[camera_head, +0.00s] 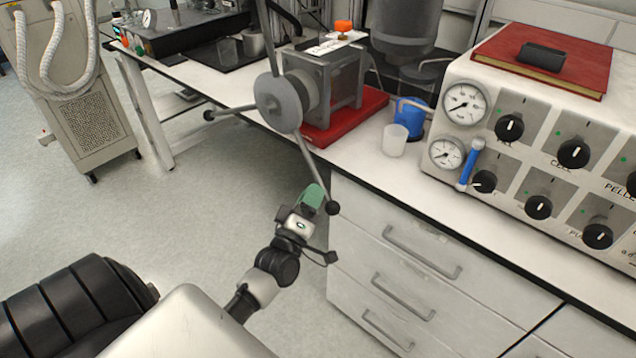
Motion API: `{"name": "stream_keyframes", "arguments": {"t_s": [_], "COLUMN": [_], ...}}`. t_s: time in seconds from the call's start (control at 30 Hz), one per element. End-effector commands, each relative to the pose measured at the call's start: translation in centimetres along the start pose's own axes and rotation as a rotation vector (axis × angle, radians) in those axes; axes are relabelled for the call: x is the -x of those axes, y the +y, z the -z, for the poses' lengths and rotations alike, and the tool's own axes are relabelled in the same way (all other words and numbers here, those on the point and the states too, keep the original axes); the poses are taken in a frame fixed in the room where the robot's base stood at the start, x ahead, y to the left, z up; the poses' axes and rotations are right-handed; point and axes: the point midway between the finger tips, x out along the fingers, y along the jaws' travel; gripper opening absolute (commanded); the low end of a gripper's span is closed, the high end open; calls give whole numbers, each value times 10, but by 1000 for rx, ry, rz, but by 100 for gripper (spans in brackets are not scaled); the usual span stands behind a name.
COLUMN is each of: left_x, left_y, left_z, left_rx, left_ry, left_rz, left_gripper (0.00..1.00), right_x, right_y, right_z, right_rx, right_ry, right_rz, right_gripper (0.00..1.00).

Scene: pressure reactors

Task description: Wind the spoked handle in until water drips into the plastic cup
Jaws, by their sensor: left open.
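The spoked handle (278,103) is a grey hub with thin spokes on the side of a grey press with a clear-sided frame, on a red base. One spoke points left and one points down to the right, each ending in a black knob; another rises toward the top. My left gripper (320,222) is open, with a green pad on one finger, close to the lower knob. I cannot tell whether it touches the knob. The translucent plastic cup (394,141) stands upright on the bench, right of the red base. No water shows in it. My right gripper is not in view.
A blue container (411,115) stands behind the cup. A cream control panel (540,140) with gauges and knobs fills the right, a red book (545,60) on top. Drawers (420,265) with handles lie below the bench.

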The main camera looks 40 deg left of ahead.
Motion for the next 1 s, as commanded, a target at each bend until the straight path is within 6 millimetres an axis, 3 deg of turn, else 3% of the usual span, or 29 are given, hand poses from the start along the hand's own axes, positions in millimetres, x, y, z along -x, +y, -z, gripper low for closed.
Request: {"name": "stream_keyframes", "arguments": {"t_s": [0.1, 0.33, 1.0], "left_x": [27, 57, 62], "left_y": [-2, -1, 0], "left_z": [-1, 0, 0], "left_rx": [0, 0, 0], "left_ry": [-2, 0, 1], "left_rz": [3, 0, 0], "left_gripper": [42, 42, 42], "right_x": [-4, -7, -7], "right_y": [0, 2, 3], "right_z": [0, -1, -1], "right_rx": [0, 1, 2], "right_ry": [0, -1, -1], "right_rz": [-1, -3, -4], "right_gripper": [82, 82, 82]}}
